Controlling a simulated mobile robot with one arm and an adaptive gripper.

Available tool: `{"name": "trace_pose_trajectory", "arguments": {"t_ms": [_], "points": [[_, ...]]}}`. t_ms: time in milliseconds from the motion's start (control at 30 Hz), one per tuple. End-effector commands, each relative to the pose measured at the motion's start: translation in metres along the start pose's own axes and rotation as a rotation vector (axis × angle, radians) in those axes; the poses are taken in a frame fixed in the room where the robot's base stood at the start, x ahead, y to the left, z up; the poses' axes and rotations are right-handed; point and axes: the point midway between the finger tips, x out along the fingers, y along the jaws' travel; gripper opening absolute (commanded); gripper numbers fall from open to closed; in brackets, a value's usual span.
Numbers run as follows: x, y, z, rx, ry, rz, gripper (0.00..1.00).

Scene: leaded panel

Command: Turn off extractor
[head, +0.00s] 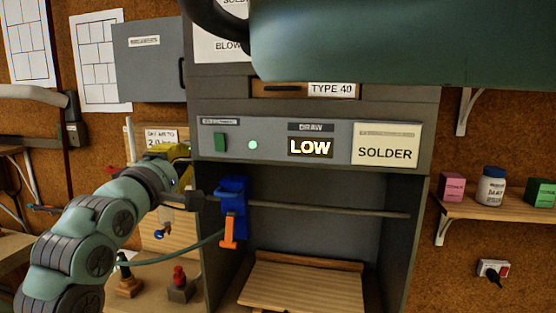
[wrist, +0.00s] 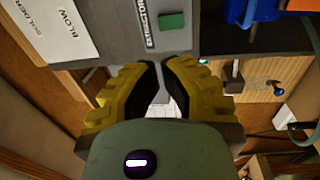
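The extractor's grey front panel (head: 270,165) carries a green rocker switch (head: 220,143) under a small label at its left end. A round lamp (head: 253,144) beside it glows green, and the DRAW display (head: 310,147) reads LOW. In the wrist view the green switch (wrist: 172,20) lies just beyond the fingertips, beside the EXTRACTOR label (wrist: 150,22). My gripper (wrist: 160,62) has yellow fingers with black pads; their tips are drawn nearly together with nothing held. In the head view it is partly hidden behind my arm, left of and below the switch, apparently apart from it.
A rail (head: 330,209) with a blue clamp (head: 233,194) and orange handle crosses the hood opening, close right of my arm. A SOLDER card (head: 387,144) sits on the panel's right. A grey cabinet (head: 150,60) hangs upper left.

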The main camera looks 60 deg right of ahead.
Motion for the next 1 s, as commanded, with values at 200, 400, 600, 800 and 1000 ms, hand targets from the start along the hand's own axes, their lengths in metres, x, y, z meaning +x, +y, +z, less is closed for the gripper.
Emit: {"name": "trace_pose_trajectory", "arguments": {"t_ms": [200,400,600,800,1000], "points": [[0.015,0.003,0.001,0.002,-0.003,0.0,0.0],[0.04,0.003,0.002,0.001,-0.005,-0.004,0.0],[0.064,0.003,0.002,0.0,-0.005,-0.003,0.0],[0.085,0.003,0.002,0.0,-0.005,-0.001,0.0],[0.104,0.003,0.002,0.001,-0.003,-0.001,0.0]]}}
